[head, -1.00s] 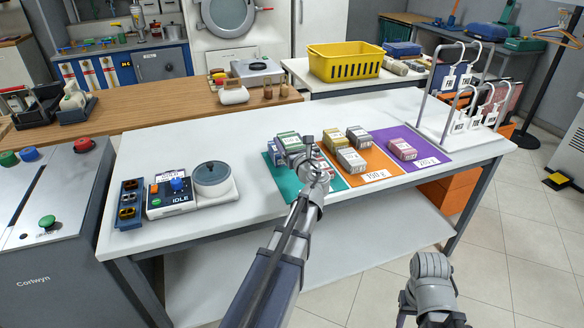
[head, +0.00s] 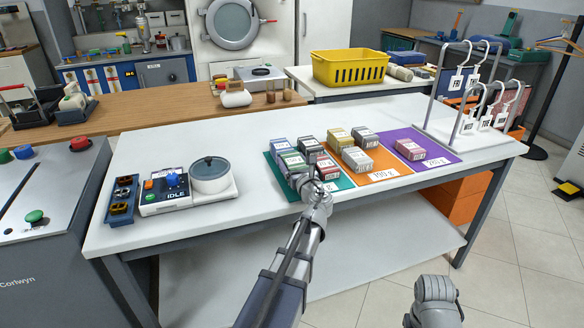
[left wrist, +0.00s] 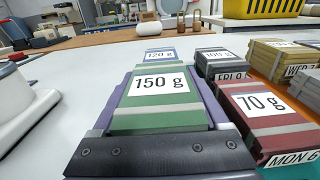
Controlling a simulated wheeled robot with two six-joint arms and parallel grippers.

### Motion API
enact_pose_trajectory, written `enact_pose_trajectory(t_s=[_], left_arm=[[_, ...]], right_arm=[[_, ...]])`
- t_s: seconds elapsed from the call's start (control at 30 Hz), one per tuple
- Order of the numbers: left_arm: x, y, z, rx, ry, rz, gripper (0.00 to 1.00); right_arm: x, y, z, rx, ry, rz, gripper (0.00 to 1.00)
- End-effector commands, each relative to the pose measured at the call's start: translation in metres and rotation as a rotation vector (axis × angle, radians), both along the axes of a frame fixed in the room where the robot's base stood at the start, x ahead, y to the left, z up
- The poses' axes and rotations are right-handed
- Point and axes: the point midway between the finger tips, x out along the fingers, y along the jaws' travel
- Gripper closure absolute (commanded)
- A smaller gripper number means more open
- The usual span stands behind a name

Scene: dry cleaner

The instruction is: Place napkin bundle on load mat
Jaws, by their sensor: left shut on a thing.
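The green bundle labelled 150 g (head: 292,162) is between the jaws of my left gripper (head: 303,180), over the front left of the teal mat (head: 335,184). The left wrist view shows its green front (left wrist: 160,115) with a finger along each side. A blue bundle labelled 120 g (left wrist: 158,56) is behind it. A dark bundle (head: 311,146) and a red bundle labelled 70 g (head: 327,168) are to its right. I cannot tell whether the green bundle touches the mat. My right gripper's jaws are not visible.
An orange mat (head: 367,178) holds several bundles, and a purple mat (head: 440,158) holds a pink one. The table's middle left is clear.

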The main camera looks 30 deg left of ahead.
Motion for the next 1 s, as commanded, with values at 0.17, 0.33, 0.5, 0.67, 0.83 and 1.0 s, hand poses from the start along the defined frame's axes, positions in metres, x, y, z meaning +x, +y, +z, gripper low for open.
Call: enact_pose_trajectory(t_s=[0.17, 0.33, 0.5, 0.67, 0.83, 1.0], left_arm=[[0.0, 0.0, 0.002, 0.0, 0.0, 0.0, 0.86], [0.0, 0.0, -0.002, 0.0, 0.0, 0.0, 0.22], [0.0, 0.0, -0.001, 0.0, 0.0, 0.0, 0.03], [0.0, 0.0, -0.001, 0.0, 0.0, 0.0, 0.0], [0.0, 0.0, 0.003, 0.0, 0.0, 0.0, 0.0], [-0.018, -0.019, 0.002, 0.0, 0.0, -0.003, 0.0]], right_arm=[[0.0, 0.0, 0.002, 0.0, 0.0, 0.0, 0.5], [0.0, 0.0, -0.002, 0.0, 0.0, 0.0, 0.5], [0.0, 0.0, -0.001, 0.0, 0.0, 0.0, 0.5], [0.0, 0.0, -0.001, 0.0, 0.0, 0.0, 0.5], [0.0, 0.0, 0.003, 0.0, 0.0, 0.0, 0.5], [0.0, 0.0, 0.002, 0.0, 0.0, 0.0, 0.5]])
